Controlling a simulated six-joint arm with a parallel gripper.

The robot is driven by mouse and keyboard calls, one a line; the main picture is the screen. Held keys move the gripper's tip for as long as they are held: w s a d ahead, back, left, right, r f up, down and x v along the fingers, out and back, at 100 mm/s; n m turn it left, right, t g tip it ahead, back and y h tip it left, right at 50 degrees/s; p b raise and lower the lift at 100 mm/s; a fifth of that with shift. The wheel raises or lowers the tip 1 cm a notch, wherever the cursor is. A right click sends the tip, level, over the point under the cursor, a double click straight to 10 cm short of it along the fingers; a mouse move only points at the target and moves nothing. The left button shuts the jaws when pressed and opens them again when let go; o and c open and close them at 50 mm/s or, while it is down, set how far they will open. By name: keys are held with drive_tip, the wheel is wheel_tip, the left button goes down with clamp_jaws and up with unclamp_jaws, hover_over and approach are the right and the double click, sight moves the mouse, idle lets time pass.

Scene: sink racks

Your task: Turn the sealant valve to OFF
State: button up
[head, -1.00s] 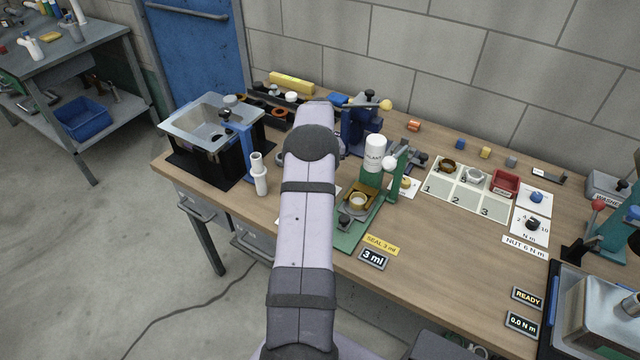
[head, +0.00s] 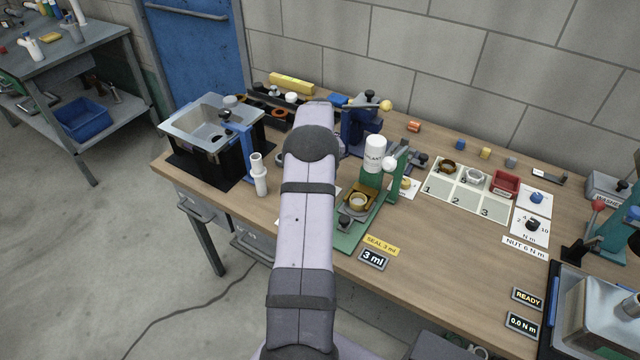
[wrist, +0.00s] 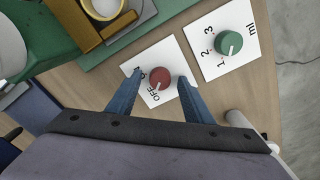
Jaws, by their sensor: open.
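The sealant valve is a red round knob (wrist: 156,82) on a white card marked OFF and ON in the wrist view. A white mark shows on the knob's lower side, near the OFF lettering; I cannot tell exactly where it points. My gripper (wrist: 159,78) is open, with one blue finger on each side of the knob and the tips level with it. I cannot tell whether either finger touches it. In the head view my arm hides the gripper and the valve. The white sealant bottle (head: 375,154) stands over the green fixture (head: 354,234).
A green knob (wrist: 232,42) on a white card marked 1, 2, 3 ml sits right of the valve. The green fixture (wrist: 112,47) and a brass-coloured part (wrist: 72,20) are at upper left. A display (head: 374,260) reads 3 ml.

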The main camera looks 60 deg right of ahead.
drive_tip(key=shift+r+b, duration=0.95)
drive_tip(key=shift+r, duration=2.75)
drive_tip(key=shift+w+a, duration=0.15)
drive_tip(key=w+a+r+n, duration=0.1)
drive_tip(key=w+a, duration=0.2)
drive_tip(key=a, duration=0.6)
drive_tip(key=w+a+r+n, duration=0.1)
drive_tip(key=w+a+n, duration=0.15)
drive_tip(key=a, duration=0.75)
drive_tip(key=w+a+r+n, duration=0.1)
drive_tip(key=w+a, duration=0.3)
drive_tip(key=a, duration=0.5)
drive_tip(key=s+a+f+n, duration=0.2)
drive_tip(key=s+a, duration=0.5)
drive_tip(key=a, duration=0.3)
drive_tip(key=s+a+f+n, duration=0.1)
drive_tip(key=s+a, duration=0.6)
drive_tip(key=a, duration=0.4)
wheel_tip(320, 180, down, 12)
drive_tip(key=b, duration=1.1)
drive_tip(key=shift+s+d+f+b, duration=0.15)
drive_tip(key=shift+f+b, duration=0.05)
drive_tip(key=shift+b, duration=0.2)
